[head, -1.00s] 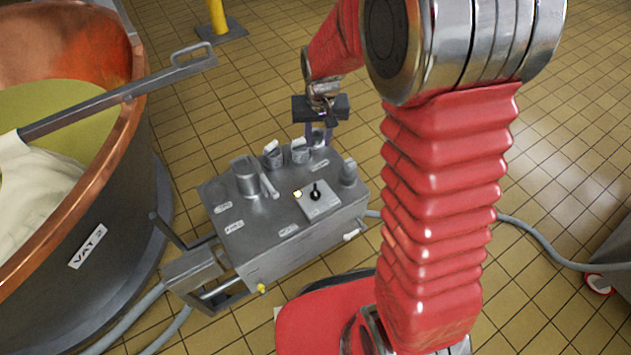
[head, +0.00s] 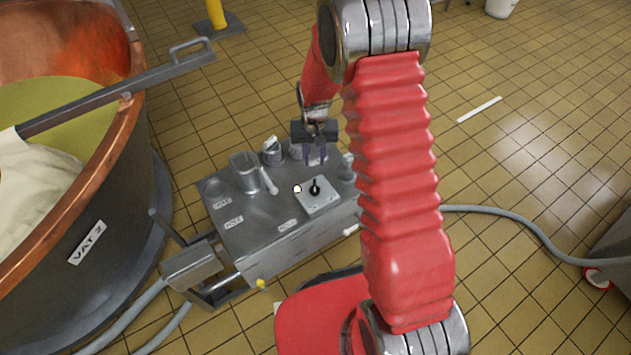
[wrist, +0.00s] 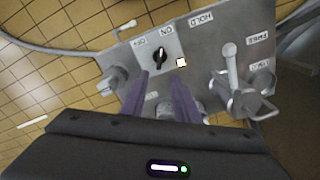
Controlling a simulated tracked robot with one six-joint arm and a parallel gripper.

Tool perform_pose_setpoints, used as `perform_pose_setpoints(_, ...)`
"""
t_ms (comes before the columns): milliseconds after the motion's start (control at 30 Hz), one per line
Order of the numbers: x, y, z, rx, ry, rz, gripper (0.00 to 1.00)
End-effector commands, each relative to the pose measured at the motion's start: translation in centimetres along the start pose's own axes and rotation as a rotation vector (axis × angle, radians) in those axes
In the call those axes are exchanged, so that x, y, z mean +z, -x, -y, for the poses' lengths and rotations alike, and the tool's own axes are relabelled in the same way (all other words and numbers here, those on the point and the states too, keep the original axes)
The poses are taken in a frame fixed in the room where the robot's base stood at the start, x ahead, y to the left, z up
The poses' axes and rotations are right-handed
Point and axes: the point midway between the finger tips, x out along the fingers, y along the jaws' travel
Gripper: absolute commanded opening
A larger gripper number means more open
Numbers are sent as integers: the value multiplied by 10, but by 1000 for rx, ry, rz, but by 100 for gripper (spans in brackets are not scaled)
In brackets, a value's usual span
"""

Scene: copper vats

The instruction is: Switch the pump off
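My gripper (head: 316,157) is above the cart's back part, behind the knob in the head view. In the wrist view its two purple fingers (wrist: 160,90) stand apart with nothing between them, pointing toward the knob but not touching it.
A copper vat (head: 120,130) marked VAT 2, with a long-handled paddle (head: 110,95), stands at left. A grey hose (head: 520,225) runs across the tiled floor at right.

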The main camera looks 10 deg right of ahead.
Motion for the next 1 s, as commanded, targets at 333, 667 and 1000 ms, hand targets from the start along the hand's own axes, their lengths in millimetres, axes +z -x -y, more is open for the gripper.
perform_pose_setpoints(333,0,-22,0,1,0,2,28)
perform_pose_setpoints(667,1,-66,-1,1,-1,3,28)
perform_pose_setpoints(1000,1,-110,-1,1,-1,3,28)
